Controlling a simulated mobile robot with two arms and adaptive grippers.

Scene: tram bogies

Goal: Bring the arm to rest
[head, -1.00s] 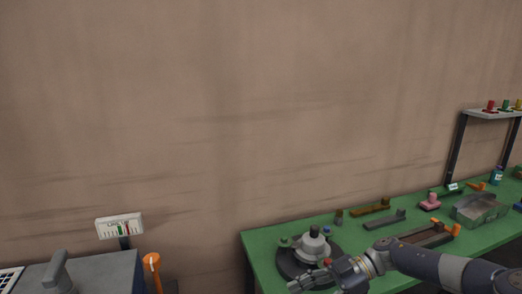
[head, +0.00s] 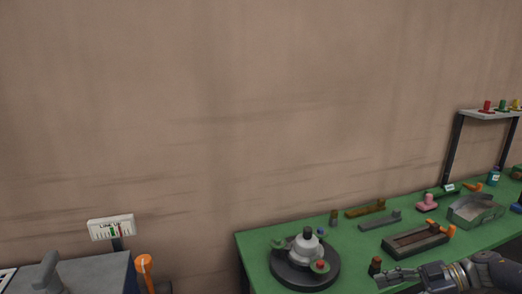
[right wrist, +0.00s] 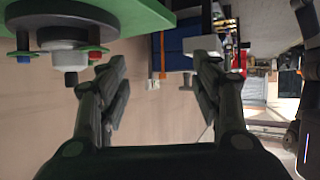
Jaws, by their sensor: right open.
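My right arm comes in from the lower right of the head view, and its gripper (head: 398,277) is over the front part of the green bench (head: 262,240). In the right wrist view the two dark fingers of this gripper (right wrist: 160,75) stand wide apart with nothing between them. A round dark turntable (head: 292,275) with a grey and white hub (head: 306,247) stands on the bench to the left of the gripper, apart from it. My left gripper is not in view.
A tray-like fixture (head: 388,243) and an open grey bin (head: 475,217) stand on the bench. A shelf (head: 490,113) with coloured knobs rises at the back right.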

